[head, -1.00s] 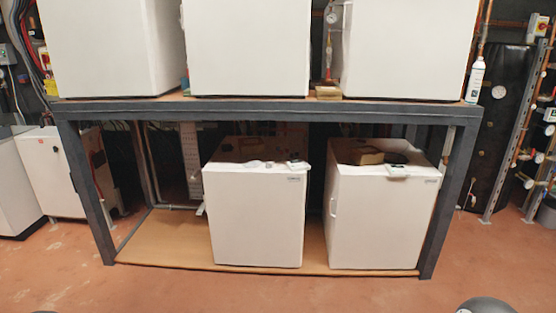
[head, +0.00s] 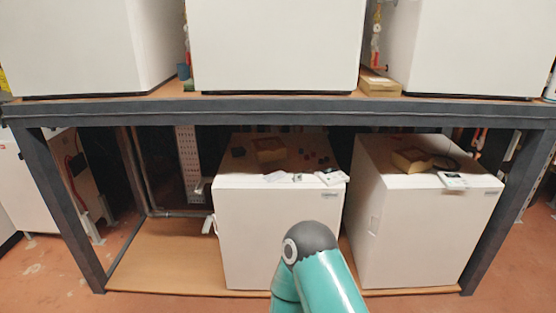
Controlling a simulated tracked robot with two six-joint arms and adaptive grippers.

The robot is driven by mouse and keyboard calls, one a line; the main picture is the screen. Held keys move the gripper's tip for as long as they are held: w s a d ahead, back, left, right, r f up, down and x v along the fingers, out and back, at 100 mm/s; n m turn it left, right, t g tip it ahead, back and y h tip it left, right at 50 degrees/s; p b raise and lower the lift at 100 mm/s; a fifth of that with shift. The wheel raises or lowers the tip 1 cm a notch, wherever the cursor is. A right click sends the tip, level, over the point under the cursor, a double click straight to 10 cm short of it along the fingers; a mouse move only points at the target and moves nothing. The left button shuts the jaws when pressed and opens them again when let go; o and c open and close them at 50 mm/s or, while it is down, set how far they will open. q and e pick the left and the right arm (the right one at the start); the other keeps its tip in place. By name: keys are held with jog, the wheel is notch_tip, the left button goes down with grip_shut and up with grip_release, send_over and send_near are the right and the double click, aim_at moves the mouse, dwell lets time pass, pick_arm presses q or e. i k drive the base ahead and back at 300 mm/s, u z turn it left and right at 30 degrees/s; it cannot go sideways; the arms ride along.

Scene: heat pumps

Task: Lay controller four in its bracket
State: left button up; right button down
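A small white device with a dark screen (head: 453,180) lies on the front edge of the right lower white unit (head: 420,235). A similar white device (head: 331,177) lies at the front right edge of the middle lower unit (head: 262,225), with a smaller pale piece (head: 275,176) to its left. I cannot tell which one is controller four, and no bracket can be made out clearly. Neither gripper is in view; only a teal arm link of mine with a dark joint rises in front of the middle unit.
A grey-framed bench (head: 280,110) with a wooden top carries several large white units. Below it is a wooden shelf (head: 165,255), bare at the left. A narrow gap separates the lower units.

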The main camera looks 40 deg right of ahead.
aim_at(323, 174)
jog(key=z, duration=0.25)
jog(key=i, duration=1.55)
jog(key=z, duration=1)
jog(key=i, duration=0.35)
jog(key=z, duration=0.1)
jog(key=k, duration=0.9)
jog(key=z, duration=0.2)
jog(key=i, duration=0.9)
jog(key=u, duration=0.05)
